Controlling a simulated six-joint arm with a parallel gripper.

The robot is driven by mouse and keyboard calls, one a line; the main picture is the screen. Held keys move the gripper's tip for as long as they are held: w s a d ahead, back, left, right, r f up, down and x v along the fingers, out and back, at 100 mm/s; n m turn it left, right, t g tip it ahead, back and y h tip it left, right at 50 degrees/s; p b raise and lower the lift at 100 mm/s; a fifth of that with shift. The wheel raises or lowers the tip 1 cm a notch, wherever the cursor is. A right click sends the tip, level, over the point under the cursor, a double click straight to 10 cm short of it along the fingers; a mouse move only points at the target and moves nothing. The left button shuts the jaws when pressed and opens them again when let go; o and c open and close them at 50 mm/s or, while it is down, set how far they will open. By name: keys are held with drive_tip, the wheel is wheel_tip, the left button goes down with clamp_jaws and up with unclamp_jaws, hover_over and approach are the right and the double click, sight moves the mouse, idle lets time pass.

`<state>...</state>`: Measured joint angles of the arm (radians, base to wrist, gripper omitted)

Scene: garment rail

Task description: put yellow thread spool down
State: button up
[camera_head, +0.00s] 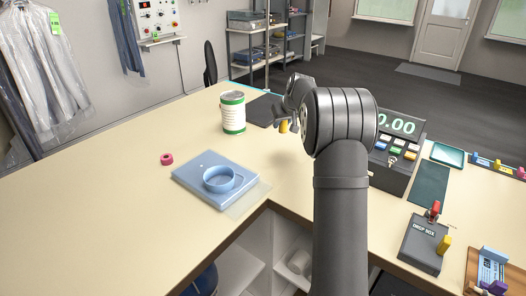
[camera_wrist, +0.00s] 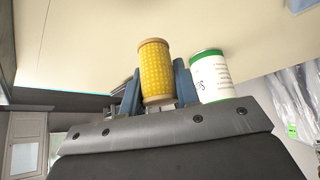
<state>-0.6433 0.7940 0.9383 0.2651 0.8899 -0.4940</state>
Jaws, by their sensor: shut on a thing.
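The yellow thread spool (camera_wrist: 155,72) is held upright between the blue fingers of my gripper (camera_wrist: 158,88) in the wrist view. In the head view my gripper (camera_head: 284,118) is above the counter, right of the green and white can, with the yellow spool (camera_head: 283,127) showing small below it. Much of the gripper is hidden behind my own arm in the head view. I cannot tell for sure whether the spool touches the counter.
A white can with green bands (camera_head: 233,113) stands left of my gripper. A cash register (camera_head: 395,155) and drop box (camera_head: 423,245) are right. The counter (camera_head: 110,200) is clear at left.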

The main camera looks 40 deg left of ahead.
drive_tip(key=w+d, duration=0.1)
drive_tip(key=d, duration=0.3)
drive_tip(key=shift+m, duration=0.3)
drive_tip(key=a+f, duration=0.2)
drive_tip(key=a, duration=0.1)
drive_tip(key=s+a+f, duration=0.1)
drive_tip(key=a+f, duration=0.1)
drive_tip(key=a, duration=0.2)
drive_tip(key=s+a+f, duration=0.1)
drive_tip(key=a+f, duration=0.2)
drive_tip(key=shift+s+a, duration=0.15)
drive_tip(key=shift+a, duration=0.25)
drive_tip(key=shift+f, duration=2)
drive_tip(key=shift+f, duration=0.15)
drive_tip(key=o, duration=1)
drive_tip(key=shift+c, duration=0.2)
